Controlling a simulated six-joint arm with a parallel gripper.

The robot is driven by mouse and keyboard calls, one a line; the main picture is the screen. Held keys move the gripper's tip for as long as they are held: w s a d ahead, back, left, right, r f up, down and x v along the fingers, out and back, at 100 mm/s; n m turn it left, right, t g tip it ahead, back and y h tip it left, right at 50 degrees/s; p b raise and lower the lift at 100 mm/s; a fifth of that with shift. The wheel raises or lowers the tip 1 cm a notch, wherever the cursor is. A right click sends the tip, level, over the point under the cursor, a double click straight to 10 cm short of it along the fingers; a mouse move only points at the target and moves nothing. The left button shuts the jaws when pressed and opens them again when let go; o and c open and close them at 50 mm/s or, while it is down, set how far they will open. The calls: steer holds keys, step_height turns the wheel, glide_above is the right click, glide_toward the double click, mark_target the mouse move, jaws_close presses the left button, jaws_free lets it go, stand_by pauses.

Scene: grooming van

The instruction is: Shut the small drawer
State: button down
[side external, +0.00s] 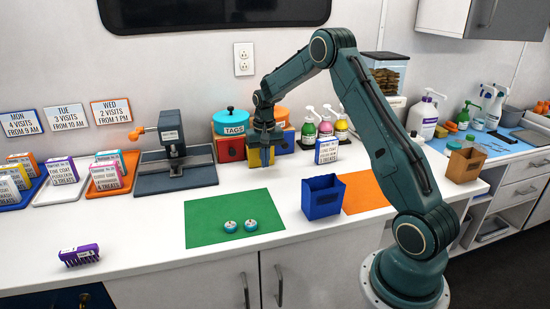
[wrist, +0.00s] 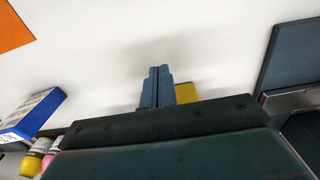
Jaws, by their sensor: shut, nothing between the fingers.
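The small drawer seems to be the yellow one (side external: 254,160) in the low row of coloured fronts at the back of the counter. In the wrist view my closed fingers (wrist: 157,88) are beside a yellow patch of the drawer (wrist: 187,93). The gripper hides the rest, so I cannot tell whether they touch.
A blue card box (side external: 327,150) stands right of the drawers, with pump bottles (side external: 325,129) behind. A grey tray device (side external: 174,155) is at left. A blue bin (side external: 323,197) and green mat (side external: 236,205) with two small tins lie in front. White counter between is clear.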

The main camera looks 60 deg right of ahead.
steer(key=shift+w+d, duration=2.05)
steer(key=shift+d, duration=0.05)
steer(key=shift+s+a, duration=0.1)
steer(key=shift+a, duration=0.05)
steer(key=shift+s+a, duration=0.6)
steer(key=shift+s, duration=0.05)
steer(key=shift+r, duration=0.1)
steer(key=shift+r, duration=3.95)
